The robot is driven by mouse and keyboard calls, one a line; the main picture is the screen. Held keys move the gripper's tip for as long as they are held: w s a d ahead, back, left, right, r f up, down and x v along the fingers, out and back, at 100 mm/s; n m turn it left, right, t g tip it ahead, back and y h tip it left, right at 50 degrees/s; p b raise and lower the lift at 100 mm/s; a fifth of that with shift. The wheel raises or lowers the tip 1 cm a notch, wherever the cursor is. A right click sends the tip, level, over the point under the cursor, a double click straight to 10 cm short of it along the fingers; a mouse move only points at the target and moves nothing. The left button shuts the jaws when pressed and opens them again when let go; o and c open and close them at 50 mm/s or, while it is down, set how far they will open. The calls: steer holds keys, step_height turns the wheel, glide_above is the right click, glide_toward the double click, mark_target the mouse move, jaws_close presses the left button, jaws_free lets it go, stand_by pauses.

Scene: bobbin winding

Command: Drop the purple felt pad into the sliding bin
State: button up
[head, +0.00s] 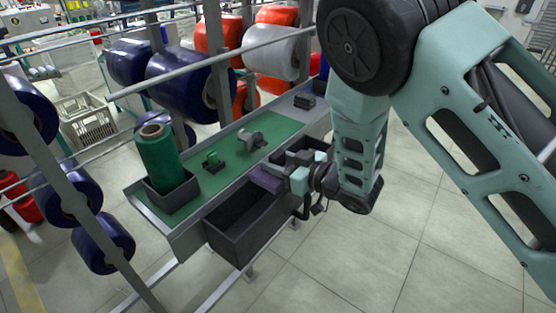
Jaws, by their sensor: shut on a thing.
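The purple felt pad (265,181) is between the jaws of my gripper (277,176), at the front edge of the green-topped bench. My gripper is shut on it and comes in from the right. The sliding bin (232,240) is a dark grey open box below the bench's front edge, pulled out toward the aisle. The pad is above the right rear part of the bin, and the gap in height is hard to judge. The bin's inside is dark, and its right rear part is partly hidden by the pad and gripper.
On the bench (222,181) stand a green thread cone (158,155) in a grey holder (171,192), a small green-and-black item (213,161) and a grey fitting (251,140). Racks of blue, red and white spools stand behind. The tiled floor (420,235) at right is clear.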

steer(key=o, duration=1.1)
steer(key=shift+c, duration=0.2)
steer(key=p+v, duration=0.5)
steer(key=v, duration=1.2)
steer(key=shift+s+d, duration=0.2)
